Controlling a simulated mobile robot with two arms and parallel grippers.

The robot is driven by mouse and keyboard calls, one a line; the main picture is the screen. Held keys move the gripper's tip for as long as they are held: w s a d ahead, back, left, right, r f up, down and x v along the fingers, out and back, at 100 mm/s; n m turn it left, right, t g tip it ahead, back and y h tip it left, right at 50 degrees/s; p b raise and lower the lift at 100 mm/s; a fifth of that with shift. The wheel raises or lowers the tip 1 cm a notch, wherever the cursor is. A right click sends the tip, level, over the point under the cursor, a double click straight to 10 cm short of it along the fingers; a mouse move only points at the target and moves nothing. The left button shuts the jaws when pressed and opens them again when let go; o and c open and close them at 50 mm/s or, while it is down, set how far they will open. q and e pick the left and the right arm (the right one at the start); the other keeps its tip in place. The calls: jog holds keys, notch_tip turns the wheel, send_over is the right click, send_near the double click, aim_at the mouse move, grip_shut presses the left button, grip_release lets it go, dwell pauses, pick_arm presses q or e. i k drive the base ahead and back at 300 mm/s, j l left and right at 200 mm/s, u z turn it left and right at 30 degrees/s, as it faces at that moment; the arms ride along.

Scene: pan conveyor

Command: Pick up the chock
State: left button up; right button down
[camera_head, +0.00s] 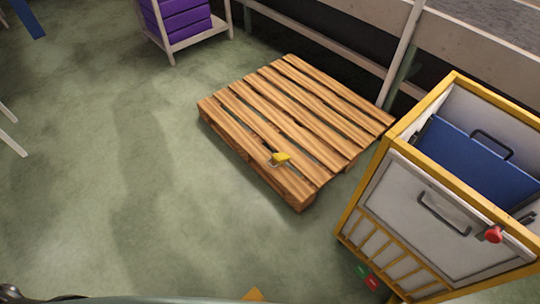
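A small yellow chock (280,159) with a grey metal part at its left lies on the near edge of a wooden pallet (296,118). The pallet lies on the green floor in the middle of the view. Neither of my grippers shows in the head view. Nothing touches the chock except the pallet under it.
A yellow-framed cabinet (404,205) with a blue panel and a red knob stands right of the pallet. A shelf with purple bins (182,22) stands behind at the left. Conveyor rails (345,62) run behind the pallet. The floor (130,200) left of the pallet is clear.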

aim_at(280, 158)
jog(key=j+z, duration=0.1)
jog(key=z, duration=0.25)
jog(key=i+j+z, duration=0.1)
jog(key=z, duration=0.25)
jog(key=j+z, duration=0.1)
jog(key=z, duration=0.25)
jog(key=i+j+z, duration=0.15)
jog(key=j+z, duration=0.3)
jog(key=j, duration=0.65)
jog(key=j+z, duration=0.5)
jog(key=j, duration=0.65)
